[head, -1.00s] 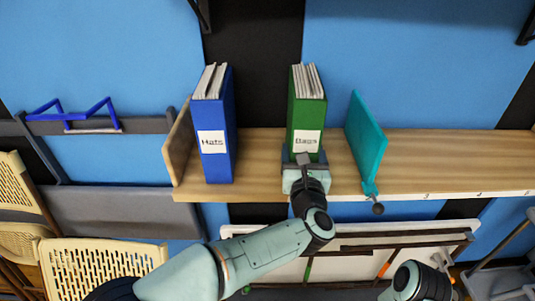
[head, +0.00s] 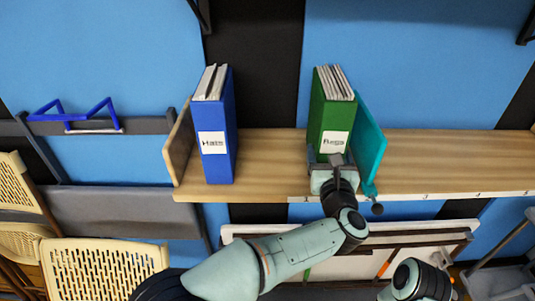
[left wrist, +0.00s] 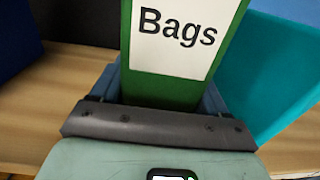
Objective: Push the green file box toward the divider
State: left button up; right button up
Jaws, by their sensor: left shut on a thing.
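The green file box (head: 331,110), labelled "Bags", stands upright on the wooden shelf. The teal divider (head: 369,140) stands right beside it on its right; in the head view they look to be touching or nearly so. My left gripper (head: 332,160) is shut on the lower front of the green box, below its label. In the left wrist view the green box (left wrist: 160,91) sits between the fingers, with the teal divider (left wrist: 268,70) close on its right. My right gripper is not clearly seen; only part of that arm shows at the bottom right.
A blue file box (head: 214,130) labelled "Hats" stands at the left of the shelf (head: 270,165), by a wooden end panel (head: 178,145). The shelf is bare between the blue and green boxes and right of the divider. Chairs stand below left.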

pick_arm(q)
jog(key=shift+d, duration=1.45)
jog(key=o, duration=0.9)
